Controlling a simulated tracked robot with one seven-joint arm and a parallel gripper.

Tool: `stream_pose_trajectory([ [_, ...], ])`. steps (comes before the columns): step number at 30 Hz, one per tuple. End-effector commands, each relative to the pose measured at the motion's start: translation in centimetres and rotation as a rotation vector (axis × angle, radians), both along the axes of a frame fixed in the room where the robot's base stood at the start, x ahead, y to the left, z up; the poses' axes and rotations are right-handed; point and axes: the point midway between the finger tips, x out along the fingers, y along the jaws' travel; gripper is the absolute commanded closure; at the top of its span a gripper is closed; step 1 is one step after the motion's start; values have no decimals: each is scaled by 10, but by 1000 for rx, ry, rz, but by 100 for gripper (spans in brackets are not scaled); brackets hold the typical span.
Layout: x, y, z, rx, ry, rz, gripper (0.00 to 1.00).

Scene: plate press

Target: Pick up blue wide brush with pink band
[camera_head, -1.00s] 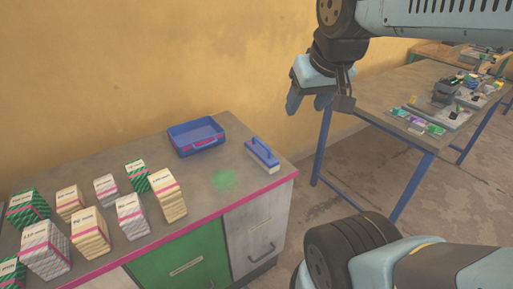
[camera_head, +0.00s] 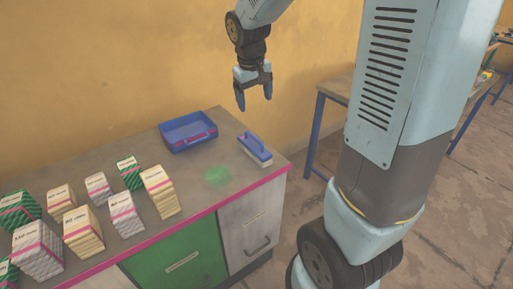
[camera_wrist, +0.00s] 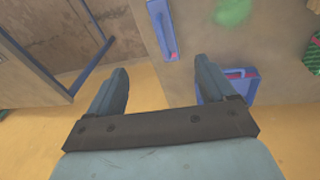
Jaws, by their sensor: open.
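The blue wide brush (camera_head: 254,147) lies on the counter near its right end, with a blue handle on top and a pale edge below; a pink band is hard to make out. It also shows in the wrist view (camera_wrist: 168,42), at the top, ahead of the gap between my fingers. My gripper (camera_head: 254,104) is open and empty, pointing down in the air above and a little behind the brush. In the wrist view my two fingers (camera_wrist: 154,90) are spread apart, touching nothing.
A blue tray (camera_head: 190,146) with a pink mark stands left of the brush. Green powder (camera_head: 217,176) lies on the counter (camera_head: 140,148) in front. Several striped paper packs (camera_head: 160,191) fill the left side. A wall (camera_head: 120,60) rises behind. Another table (camera_head: 337,88) stands to the right.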

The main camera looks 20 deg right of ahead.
Motion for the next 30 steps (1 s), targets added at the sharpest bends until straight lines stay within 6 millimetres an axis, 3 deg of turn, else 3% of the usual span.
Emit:
stream_pose_trajectory([
  [3, 24, 5, -29, -27, 48, 29, 17],
  [10, 51, 12, -67, -60, 98, 70, 17],
  [17, 59, 12, -86, -71, 114, 81, 17],
  [30, 62, -1, -153, -71, 114, 79, 17],
])
